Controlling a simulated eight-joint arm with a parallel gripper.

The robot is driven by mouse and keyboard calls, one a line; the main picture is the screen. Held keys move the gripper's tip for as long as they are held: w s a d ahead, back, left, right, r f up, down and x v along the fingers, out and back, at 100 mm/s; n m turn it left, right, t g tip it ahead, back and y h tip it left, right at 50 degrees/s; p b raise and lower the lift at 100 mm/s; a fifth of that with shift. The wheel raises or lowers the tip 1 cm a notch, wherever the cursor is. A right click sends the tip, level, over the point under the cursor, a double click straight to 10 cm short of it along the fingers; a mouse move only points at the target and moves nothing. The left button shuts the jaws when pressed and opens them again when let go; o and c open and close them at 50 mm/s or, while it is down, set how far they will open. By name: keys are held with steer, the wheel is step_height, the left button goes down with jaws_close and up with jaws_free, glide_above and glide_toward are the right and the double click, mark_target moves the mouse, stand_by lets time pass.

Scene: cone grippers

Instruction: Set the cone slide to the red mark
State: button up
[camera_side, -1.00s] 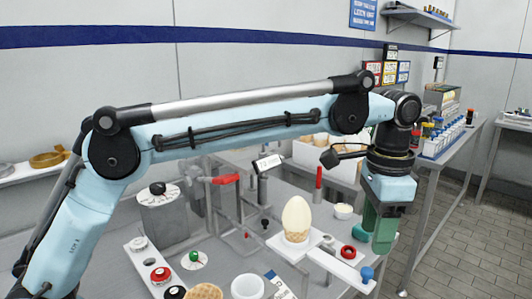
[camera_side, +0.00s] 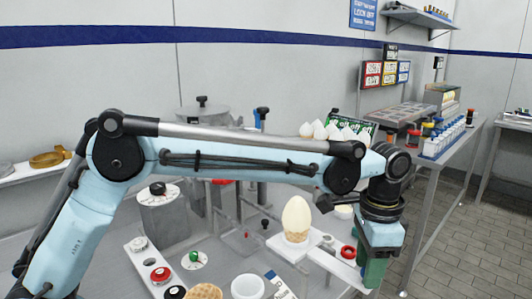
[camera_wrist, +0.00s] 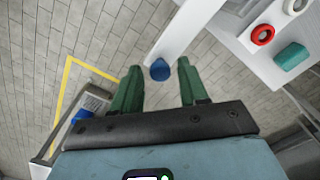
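The cone slide is a white bar (camera_side: 335,266) with a pale, egg-shaped scoop on a wafer cone (camera_side: 296,222) standing on its plate. The slide's blue end knob (camera_wrist: 160,70) shows in the wrist view between my gripper's (camera_wrist: 159,80) two green fingers, near their tips, with gaps on both sides. My gripper is open and empty. In the side view my gripper (camera_side: 374,272) points down over the bar's right end and hides the knob. A red ring-shaped piece (camera_side: 348,252) sits beside the bar; I cannot tell if it is the red mark.
Red, black and green knobs (camera_side: 160,275) lie at the front left, with a white cup (camera_side: 247,287) and a waffle piece (camera_side: 205,291). A grey canister (camera_side: 160,213) stands behind. In the wrist view a teal block (camera_wrist: 292,56) lies near the red ring. Open floor lies beyond the edge.

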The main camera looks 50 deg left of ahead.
jaws_close()
glide_toward(319, 255)
step_height(319, 255, down, 5)
steer(key=shift+f, duration=0.2)
steer(key=shift+o, duration=0.9)
jaws_free()
steer(key=shift+r, duration=0.1)
